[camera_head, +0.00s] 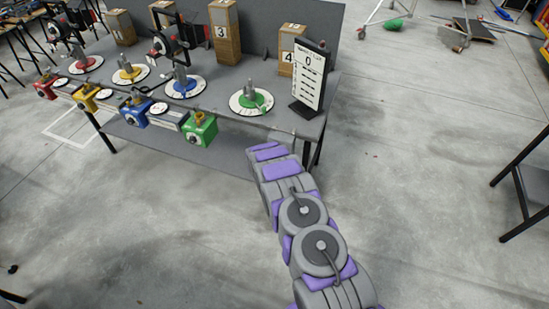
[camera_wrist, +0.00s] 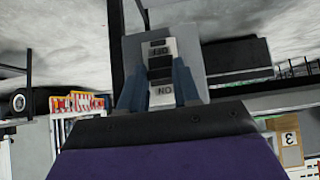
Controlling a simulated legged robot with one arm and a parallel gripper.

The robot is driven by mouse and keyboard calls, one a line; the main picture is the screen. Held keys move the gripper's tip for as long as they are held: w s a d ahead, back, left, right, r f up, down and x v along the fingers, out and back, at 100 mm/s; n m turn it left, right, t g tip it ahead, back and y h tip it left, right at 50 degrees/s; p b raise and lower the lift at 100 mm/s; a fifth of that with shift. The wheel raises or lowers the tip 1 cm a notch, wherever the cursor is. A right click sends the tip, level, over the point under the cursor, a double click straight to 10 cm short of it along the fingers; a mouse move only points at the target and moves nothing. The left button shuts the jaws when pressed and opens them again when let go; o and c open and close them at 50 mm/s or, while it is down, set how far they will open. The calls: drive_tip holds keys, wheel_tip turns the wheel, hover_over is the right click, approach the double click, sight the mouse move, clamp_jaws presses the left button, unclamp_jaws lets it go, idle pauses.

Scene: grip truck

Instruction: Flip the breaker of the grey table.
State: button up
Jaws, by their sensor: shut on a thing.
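The breaker (camera_wrist: 194,48) is a grey plate with a light switch face, at the top middle of the wrist view. Its OFF label is toward the top of the picture and ON toward the bottom, both upside down. My gripper (camera_wrist: 160,76) has its two dark blue fingers on either side of the breaker's dark switch (camera_wrist: 160,66), shut on it. In the head view the grey table (camera_head: 225,112) stands ahead. My purple and grey arm reaches to its right front end. The breaker and fingertips are hidden there.
Coloured valve boxes line the table's front edge, including a green one (camera_head: 200,130). Dials, numbered wooden blocks and a black sign (camera_head: 309,78) stand on top. Another table's black legs (camera_head: 520,195) are at the right. The floor between is clear.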

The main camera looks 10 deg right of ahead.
drive_tip(key=shift+w+r+g+y+p, duration=0.3)
drive_tip(key=shift+r+g+y+p, duration=0.1)
drive_tip(key=shift+r+g+p, duration=0.35)
drive_tip(key=shift+w+p, duration=0.15)
drive_tip(key=shift+p, duration=0.15)
drive_tip(key=shift+f+g, duration=0.1)
drive_tip(key=shift+g, duration=0.15)
drive_tip(key=o, duration=1.1)
drive_tip(key=shift+f, duration=0.1)
drive_tip(key=shift+c, duration=0.2)
drive_tip(key=p+v, duration=0.2)
drive_tip(key=v, duration=1.5)
drive_tip(key=shift+d, duration=0.15)
